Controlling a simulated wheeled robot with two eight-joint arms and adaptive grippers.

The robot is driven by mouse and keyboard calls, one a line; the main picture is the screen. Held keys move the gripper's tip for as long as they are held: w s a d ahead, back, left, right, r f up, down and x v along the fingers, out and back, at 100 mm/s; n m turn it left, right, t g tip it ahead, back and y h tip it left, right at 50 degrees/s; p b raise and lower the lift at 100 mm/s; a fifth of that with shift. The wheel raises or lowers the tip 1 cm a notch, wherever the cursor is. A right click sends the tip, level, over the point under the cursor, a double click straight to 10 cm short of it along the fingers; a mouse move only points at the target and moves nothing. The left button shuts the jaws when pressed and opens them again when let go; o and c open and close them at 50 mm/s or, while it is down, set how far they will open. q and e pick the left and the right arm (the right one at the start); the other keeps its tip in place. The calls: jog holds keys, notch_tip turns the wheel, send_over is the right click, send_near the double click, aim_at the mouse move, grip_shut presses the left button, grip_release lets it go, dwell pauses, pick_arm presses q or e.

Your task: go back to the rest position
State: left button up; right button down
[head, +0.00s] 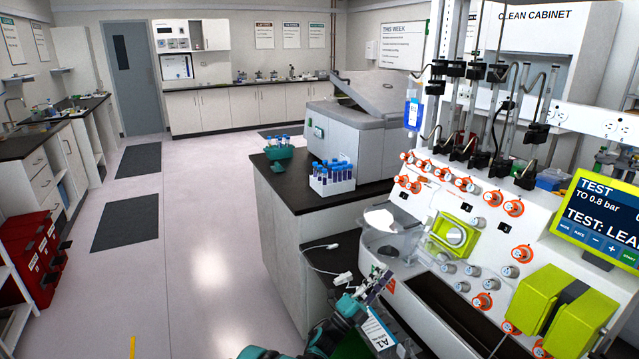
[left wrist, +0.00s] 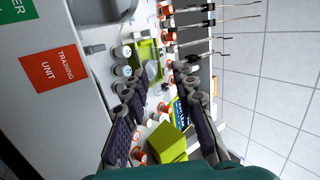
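My left gripper (head: 374,287) shows at the bottom middle of the head view, in front of the cell processor (head: 545,255). In the left wrist view the two dark padded fingers of my left gripper (left wrist: 155,92) stand apart with nothing between them. The machine's face, with orange-ringed valves and a lime-green clamp (head: 455,234), lies beyond the fingers. My right gripper is in neither view.
A dark-topped counter (head: 300,196) left of the machine bears a white rack of blue-capped tubes (head: 332,180) and a grey centrifuge (head: 348,135). A label marked A1 (head: 380,333) is close beside my gripper. The floor at left is open.

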pick_arm(q)
jog(key=w+a+r+n+t+y, duration=0.6)
jog(key=a+r+n+y, duration=0.2)
jog(key=a+r+n, duration=0.25)
jog(key=s+a+r+n+y, duration=0.2)
jog(key=a+n+y, duration=0.25)
jog(key=a, duration=0.35)
jog(key=s+a+r+n+y, duration=0.25)
jog(key=a+y, duration=0.25)
jog(key=a, duration=0.3)
jog(key=s+a+f+n+g+y, duration=0.2)
jog(key=s+a+n+g+y, duration=0.15)
jog(key=s+a, duration=0.3)
jog(key=s+a+f+n+g, duration=0.2)
jog(key=s+f, duration=0.3)
jog(key=s, duration=0.5)
jog(key=s+a+f+n+g, duration=0.2)
jog(key=s+f, duration=0.3)
jog(key=s, duration=0.5)
jog(key=s+a+f+n+g, duration=0.3)
jog(key=s+f+g, duration=0.1)
jog(key=s, duration=0.6)
jog(key=shift+s+f, duration=0.2)
jog(key=shift+f, duration=0.7)
